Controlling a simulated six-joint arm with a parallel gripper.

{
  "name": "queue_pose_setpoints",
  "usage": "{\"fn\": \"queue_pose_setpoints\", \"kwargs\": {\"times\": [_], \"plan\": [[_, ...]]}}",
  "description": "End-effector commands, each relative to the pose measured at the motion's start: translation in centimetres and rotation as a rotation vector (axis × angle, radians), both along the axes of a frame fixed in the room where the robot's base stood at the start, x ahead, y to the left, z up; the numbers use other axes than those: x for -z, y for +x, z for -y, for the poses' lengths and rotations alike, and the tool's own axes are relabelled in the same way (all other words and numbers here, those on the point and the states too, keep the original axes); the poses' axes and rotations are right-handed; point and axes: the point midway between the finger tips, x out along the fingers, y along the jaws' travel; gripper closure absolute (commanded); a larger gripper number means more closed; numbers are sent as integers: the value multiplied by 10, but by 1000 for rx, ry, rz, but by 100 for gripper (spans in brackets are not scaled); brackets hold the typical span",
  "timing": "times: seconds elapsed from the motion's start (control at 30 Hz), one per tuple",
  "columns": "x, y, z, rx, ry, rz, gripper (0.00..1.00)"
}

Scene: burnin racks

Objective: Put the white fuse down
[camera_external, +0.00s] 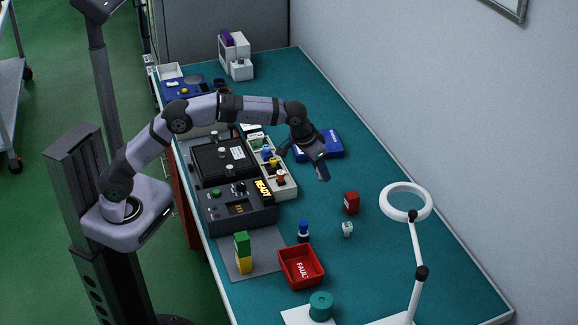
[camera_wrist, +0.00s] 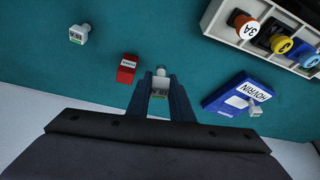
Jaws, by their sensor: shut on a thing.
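My gripper (camera_wrist: 160,84) is shut on a white fuse (camera_wrist: 160,93), which shows between the two fingers in the wrist view. In the external view my gripper (camera_external: 320,170) hangs over the teal bench, just in front of the blue box (camera_external: 332,141); the held fuse cannot be made out there.
A red block (camera_external: 351,202) and a blue fuse (camera_external: 303,231) stand near the red FAULT bin (camera_external: 297,276). A white rack (camera_external: 288,190) with coloured fuses is left of my gripper, beside the READY tester (camera_external: 225,211). A ring lamp (camera_external: 405,187) stands right.

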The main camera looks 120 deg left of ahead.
Motion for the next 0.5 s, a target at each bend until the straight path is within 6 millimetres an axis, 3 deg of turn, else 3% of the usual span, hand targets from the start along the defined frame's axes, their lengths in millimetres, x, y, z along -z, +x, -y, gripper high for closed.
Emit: {"fn": "queue_pose_setpoints", "kwargs": {"times": [0.17, 0.27, 0.37, 0.5], "plan": [[-1, 0, 1, 2, 1, 1, 100], [-7, 2, 11, 27, 1, 3, 100], [-15, 4, 31, 72, -1, 2, 100], [-33, 5, 74, 175, -2, 1, 100]]}}
